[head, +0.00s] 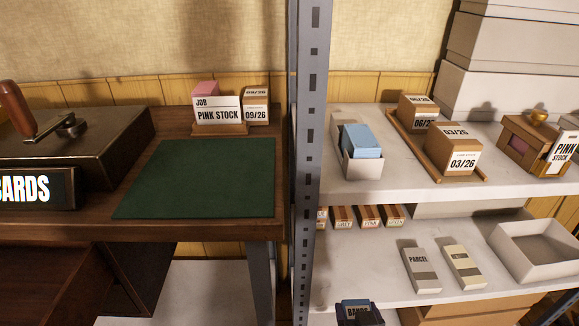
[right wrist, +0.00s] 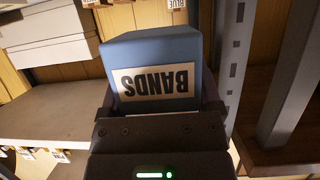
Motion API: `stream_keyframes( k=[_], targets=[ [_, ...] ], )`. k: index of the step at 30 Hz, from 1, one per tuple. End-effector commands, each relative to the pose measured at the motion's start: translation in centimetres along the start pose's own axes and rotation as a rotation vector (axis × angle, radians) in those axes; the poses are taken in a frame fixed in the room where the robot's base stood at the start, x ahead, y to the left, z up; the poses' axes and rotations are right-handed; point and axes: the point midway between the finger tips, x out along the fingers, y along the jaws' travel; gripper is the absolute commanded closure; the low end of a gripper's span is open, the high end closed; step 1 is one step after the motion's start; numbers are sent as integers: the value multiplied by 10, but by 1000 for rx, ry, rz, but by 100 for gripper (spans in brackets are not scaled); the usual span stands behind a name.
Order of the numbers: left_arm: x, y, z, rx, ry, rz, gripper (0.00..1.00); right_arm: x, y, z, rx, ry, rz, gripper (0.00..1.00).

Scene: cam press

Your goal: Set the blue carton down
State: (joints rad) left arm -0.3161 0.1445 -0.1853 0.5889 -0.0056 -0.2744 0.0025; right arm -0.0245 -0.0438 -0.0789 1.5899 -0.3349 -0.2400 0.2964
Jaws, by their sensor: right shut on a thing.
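The blue carton (right wrist: 150,52), labelled BANDS, fills the middle of the right wrist view, its label upside down there. My right gripper (right wrist: 155,108) is shut on it. In the head view the carton (head: 357,318) shows at the bottom edge, in front of the rack and below the level of the lower shelf items, mostly cut off. The dark parts of my right gripper are around it and hard to make out. My left gripper is not in view.
A steel post (head: 306,150) divides the wooden desk with a green mat (head: 200,178) from the shelves. The upper shelf (head: 400,180) holds a white tray (head: 362,170) with light blue blocks. The lower shelf (head: 350,270) holds a parcel box (head: 421,270); its left part looks clear.

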Motion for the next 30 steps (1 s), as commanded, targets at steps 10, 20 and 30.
stream_keyframes(
  k=[10, 20, 30],
  targets=[
    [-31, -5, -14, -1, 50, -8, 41, -23, 53, -63, 3, 7, 15, 80],
    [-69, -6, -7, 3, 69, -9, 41, -77, 63, -163, -105, 9, -225, 80],
    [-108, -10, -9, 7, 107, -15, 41, -188, 15, -259, -338, 4, -782, 80]
  ],
)
